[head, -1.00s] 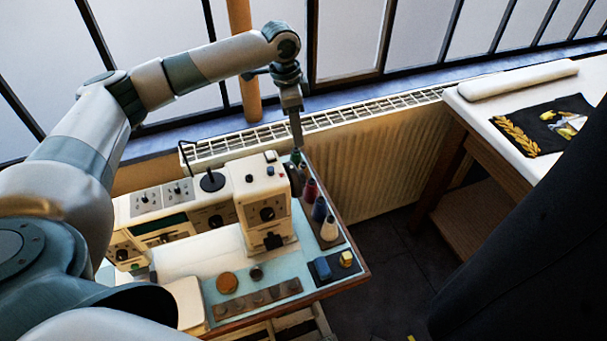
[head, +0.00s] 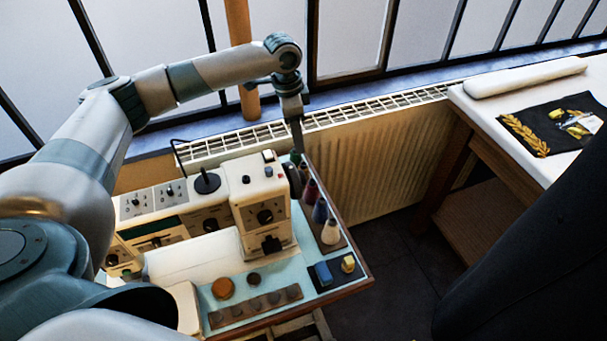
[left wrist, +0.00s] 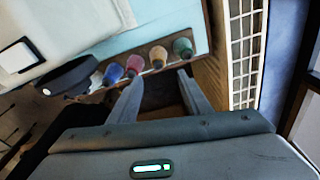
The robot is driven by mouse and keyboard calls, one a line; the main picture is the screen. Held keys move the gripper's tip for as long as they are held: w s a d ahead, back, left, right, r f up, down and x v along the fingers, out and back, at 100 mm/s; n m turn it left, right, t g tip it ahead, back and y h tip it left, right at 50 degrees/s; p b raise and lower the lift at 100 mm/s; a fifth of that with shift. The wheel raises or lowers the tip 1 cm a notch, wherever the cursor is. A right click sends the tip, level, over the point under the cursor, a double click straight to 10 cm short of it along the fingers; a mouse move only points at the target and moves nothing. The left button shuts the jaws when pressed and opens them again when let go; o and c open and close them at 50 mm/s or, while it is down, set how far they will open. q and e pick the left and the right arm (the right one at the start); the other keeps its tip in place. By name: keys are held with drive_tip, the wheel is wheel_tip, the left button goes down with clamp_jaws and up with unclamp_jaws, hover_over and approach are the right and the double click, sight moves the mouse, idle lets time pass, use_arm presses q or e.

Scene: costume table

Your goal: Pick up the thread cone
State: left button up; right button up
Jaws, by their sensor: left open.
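Several thread cones stand in a row on a brown rack along the right edge of the sewing table. In the head view I see a white cone (head: 330,232), a blue cone (head: 319,211) and a dark red cone (head: 311,190); the far ones are partly hidden by my gripper. The left wrist view shows a green cone (left wrist: 182,47), a tan cone (left wrist: 158,57), a red cone (left wrist: 135,65) and a blue cone (left wrist: 112,74). My left gripper (head: 297,147) is over the far end of the row. Its open, empty fingers (left wrist: 160,79) point toward the tan cone. My right gripper is out of view.
A cream sewing machine (head: 263,205) stands close left of the cones. A ribbed radiator (head: 370,165) and its grille lie just behind and right. Small blue and yellow blocks are at the front right corner. A white-topped table (head: 480,115) stands at right.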

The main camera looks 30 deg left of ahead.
sight(303, 164)
use_arm(q)
drive_tip(key=f+p, duration=0.1)
drive_tip(key=f, duration=0.2)
drive_tip(key=f+p, duration=0.1)
drive_tip(key=f, duration=0.2)
drive_tip(key=d+f+p, duration=0.1)
drive_tip(key=f, duration=0.3)
drive_tip(key=shift+w, duration=0.35)
drive_tip(key=shift+f, duration=0.1)
drive_tip(key=shift+d+f+p, duration=0.25)
drive_tip(key=shift+f+p, duration=0.25)
drive_tip(key=f, duration=0.1)
drive_tip(key=f+p, duration=0.1)
drive_tip(key=f, duration=0.1)
drive_tip(key=shift+w+d, duration=0.1)
drive_tip(key=shift+d, duration=0.15)
drive_tip(key=shift+f, duration=0.5)
drive_tip(key=c, duration=0.8)
